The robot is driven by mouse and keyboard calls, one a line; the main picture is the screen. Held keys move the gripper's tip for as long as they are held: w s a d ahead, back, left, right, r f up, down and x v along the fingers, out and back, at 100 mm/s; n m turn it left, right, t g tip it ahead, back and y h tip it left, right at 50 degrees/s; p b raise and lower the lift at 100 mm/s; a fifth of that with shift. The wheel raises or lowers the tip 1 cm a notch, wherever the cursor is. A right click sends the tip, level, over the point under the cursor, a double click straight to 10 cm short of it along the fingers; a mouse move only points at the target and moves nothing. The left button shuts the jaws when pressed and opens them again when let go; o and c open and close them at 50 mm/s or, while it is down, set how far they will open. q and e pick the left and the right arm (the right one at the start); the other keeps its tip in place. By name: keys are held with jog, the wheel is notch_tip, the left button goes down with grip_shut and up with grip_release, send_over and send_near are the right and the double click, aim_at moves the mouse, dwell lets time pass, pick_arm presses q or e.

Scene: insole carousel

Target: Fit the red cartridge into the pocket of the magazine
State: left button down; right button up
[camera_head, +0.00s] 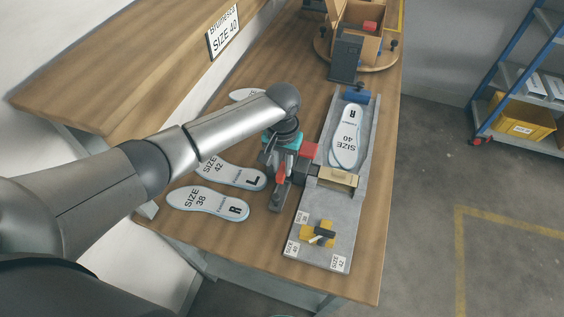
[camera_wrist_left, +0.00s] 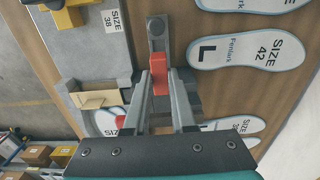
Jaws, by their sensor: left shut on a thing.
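My left gripper (camera_head: 283,167) is low over the table, beside the long grey tray. In the left wrist view its two fingers (camera_wrist_left: 161,84) close around a narrow red piece (camera_wrist_left: 160,82). This piece stands over a grey bracket (camera_wrist_left: 157,40) with a round knob. A second red block (camera_head: 308,150) shows between the gripper and the tray; part of it also shows by a finger in the wrist view (camera_wrist_left: 120,122). I cannot tell for sure which red part is the cartridge. The magazine and its pocket cannot be made out clearly.
The grey tray (camera_head: 312,205) holds a size 40 insole (camera_head: 346,137), a tan block (camera_head: 337,177) and a yellow part (camera_head: 318,234). Loose insoles (camera_head: 207,203) lie left of the gripper. A round carousel (camera_head: 385,62) with boxes stands at the back.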

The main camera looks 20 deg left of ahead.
aim_at(282, 178)
pick_arm(q)
jog(key=shift+f+b, duration=1.3)
jog(key=shift+f, duration=1.35)
jog(key=shift+p, duration=0.4)
jog(key=shift+p, duration=0.65)
jog(key=shift+f+b, duration=0.85)
jog(key=shift+f, duration=0.35)
jog(key=c, duration=0.7)
grip_release()
jog(key=shift+o, duration=0.2)
jog(key=shift+r, duration=0.1)
